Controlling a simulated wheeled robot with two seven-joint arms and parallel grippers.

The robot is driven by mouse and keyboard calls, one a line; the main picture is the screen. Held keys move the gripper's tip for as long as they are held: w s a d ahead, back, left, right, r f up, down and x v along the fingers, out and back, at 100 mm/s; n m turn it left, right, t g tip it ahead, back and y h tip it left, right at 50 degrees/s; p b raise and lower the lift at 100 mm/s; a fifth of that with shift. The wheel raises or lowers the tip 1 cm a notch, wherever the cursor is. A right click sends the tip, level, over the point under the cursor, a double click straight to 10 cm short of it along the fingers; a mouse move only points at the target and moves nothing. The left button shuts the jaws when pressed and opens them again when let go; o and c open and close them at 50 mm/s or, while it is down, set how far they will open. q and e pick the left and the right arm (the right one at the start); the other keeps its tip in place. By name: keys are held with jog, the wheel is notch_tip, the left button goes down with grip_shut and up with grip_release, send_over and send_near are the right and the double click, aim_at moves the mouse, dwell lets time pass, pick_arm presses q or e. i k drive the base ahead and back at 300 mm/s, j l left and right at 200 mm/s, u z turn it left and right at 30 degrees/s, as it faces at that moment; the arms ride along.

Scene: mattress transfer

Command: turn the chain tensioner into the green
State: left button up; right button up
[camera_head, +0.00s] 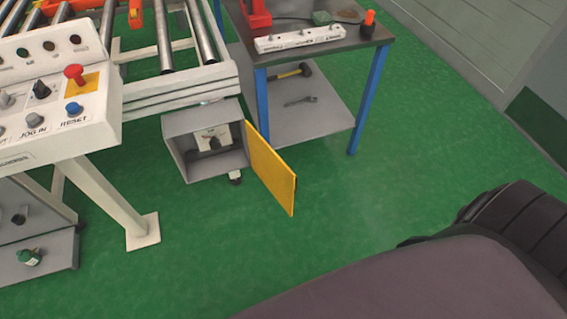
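A grey box (177,156) sits low under the end of the roller conveyor. Its yellow door (271,168) stands open to the right. Inside is a pale plate with a dark knob (214,143), which looks like the chain tensioner. The plate's markings are too small for me to tell where the knob points or where any green is. Neither of my grippers is in view.
A control panel (60,112) with buttons stands left, on a white leg (140,222). A blue-legged workbench (372,100) stands behind the door, tools on its lower shelf. A large dark shape (430,285) fills the lower right. Green floor (330,200) before the door is clear.

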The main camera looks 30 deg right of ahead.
aim_at(215, 144)
jog(key=l+u, duration=0.1)
jog(key=l, duration=0.3)
jog(key=k+l+u, duration=0.1)
jog(key=l, duration=0.3)
jog(key=k+l+u, duration=0.1)
jog(key=l, duration=0.3)
jog(key=k+l+u, duration=0.1)
jog(key=l, duration=0.3)
jog(key=k+l+u, duration=0.1)
jog(key=l, duration=0.25)
jog(key=k+l+u, duration=0.1)
jog(key=l, duration=0.3)
jog(key=k+l+u, duration=0.1)
jog(key=l, duration=0.25)
